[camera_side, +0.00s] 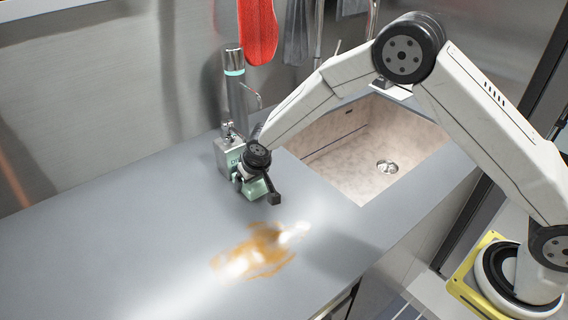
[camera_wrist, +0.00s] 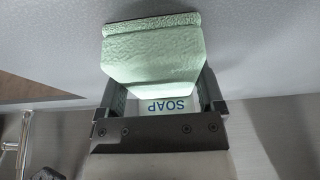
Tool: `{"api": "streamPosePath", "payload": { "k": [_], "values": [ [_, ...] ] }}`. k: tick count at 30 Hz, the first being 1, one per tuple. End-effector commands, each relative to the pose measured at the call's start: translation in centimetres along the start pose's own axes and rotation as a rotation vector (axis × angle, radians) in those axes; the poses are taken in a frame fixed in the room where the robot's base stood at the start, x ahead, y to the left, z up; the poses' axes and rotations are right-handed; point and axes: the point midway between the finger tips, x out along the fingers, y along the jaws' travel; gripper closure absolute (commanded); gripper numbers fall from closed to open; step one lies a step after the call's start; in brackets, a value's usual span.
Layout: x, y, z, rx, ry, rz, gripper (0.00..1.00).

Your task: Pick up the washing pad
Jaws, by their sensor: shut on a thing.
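The washing pad is a pale green textured block. In the wrist view the pad (camera_wrist: 152,62) sits between the two dark fingers of my gripper (camera_wrist: 161,92), which is shut on it. In the side view the pad (camera_side: 254,189) shows as a small green patch under my gripper (camera_side: 262,187), beside the soap dispenser. The gripper and wrist partly cover it there. I cannot tell whether the pad touches the counter.
A soap dispenser (camera_side: 228,156) stands close behind my gripper; its label (camera_wrist: 172,105) shows upside down in the wrist view. A grey cylinder (camera_side: 236,92) stands behind. The sink (camera_side: 350,160) is to the right. An orange-brown spill (camera_side: 258,252) lies on the grey counter (camera_side: 110,240).

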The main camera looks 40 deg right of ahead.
Motion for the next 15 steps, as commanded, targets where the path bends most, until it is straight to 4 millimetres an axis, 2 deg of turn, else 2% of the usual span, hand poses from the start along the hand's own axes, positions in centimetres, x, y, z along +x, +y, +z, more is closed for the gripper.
{"api": "streamPosePath", "payload": {
  "k": [10, 15],
  "values": [
    [-1.9, 0.0, -0.9, 0.0, 0.003, 0.0, 0.78],
    [-2.0, 2.8, -0.4, 0.004, -0.001, 0.002, 0.78]
  ]
}}
